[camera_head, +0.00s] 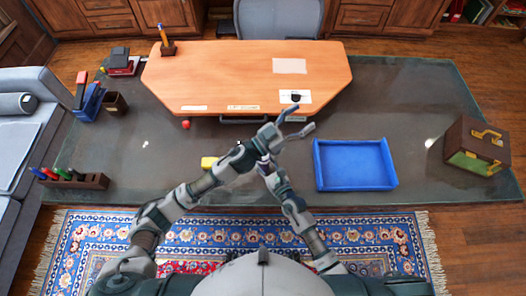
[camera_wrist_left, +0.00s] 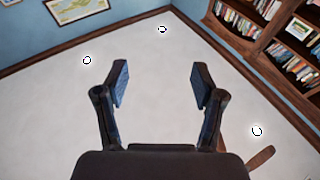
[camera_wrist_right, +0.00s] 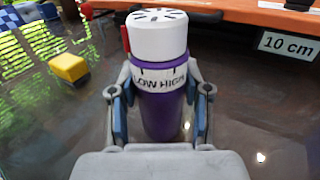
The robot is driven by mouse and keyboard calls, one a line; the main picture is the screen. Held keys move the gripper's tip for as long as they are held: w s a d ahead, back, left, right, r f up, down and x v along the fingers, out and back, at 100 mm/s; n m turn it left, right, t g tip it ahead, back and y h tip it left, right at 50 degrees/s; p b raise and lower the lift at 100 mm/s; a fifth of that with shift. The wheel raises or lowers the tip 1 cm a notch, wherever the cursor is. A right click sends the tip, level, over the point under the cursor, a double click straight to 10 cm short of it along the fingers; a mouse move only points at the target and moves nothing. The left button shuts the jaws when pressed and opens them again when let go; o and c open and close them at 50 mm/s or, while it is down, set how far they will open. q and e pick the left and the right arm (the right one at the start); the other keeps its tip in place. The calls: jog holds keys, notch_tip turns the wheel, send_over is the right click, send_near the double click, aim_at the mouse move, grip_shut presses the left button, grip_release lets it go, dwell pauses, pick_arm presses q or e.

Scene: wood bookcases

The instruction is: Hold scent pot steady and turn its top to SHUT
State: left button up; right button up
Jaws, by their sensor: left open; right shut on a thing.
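The scent pot (camera_wrist_right: 162,95) has a purple body and a white slotted cap; it stands upright in the right wrist view. Its band reads LOW and HIGH; no SHUT mark shows on the visible side. My right gripper (camera_wrist_right: 160,112) is shut around the purple body, below the cap. In the head view my right gripper (camera_head: 265,165) is beside my left forearm, and the pot is mostly hidden there. My left gripper (camera_head: 304,122) is open and empty, above the desk and beyond the pot. The left wrist view shows its spread fingers (camera_wrist_left: 160,88) with nothing between them.
A blue tray (camera_head: 354,184) lies right of my grippers on the dark glass desk (camera_head: 425,120). A yellow block (camera_head: 208,162) is to the left. The orange wood board (camera_head: 240,75) lies behind. A brown box (camera_head: 462,150) stands far right, a pen holder (camera_head: 85,183) far left.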

pick_arm(q)
jog(key=s+a+f+n+t+y, duration=0.2)
jog(key=s+a+f+n+y, duration=0.8)
jog(key=a+f+y, duration=0.45)
jog(key=shift+m, duration=0.5)
jog(key=x, duration=1.1)
jog(key=shift+d+f, duration=0.2)
jog(key=shift+d, duration=0.05)
jog(key=shift+s, duration=0.1)
jog(key=shift+c, duration=0.3)
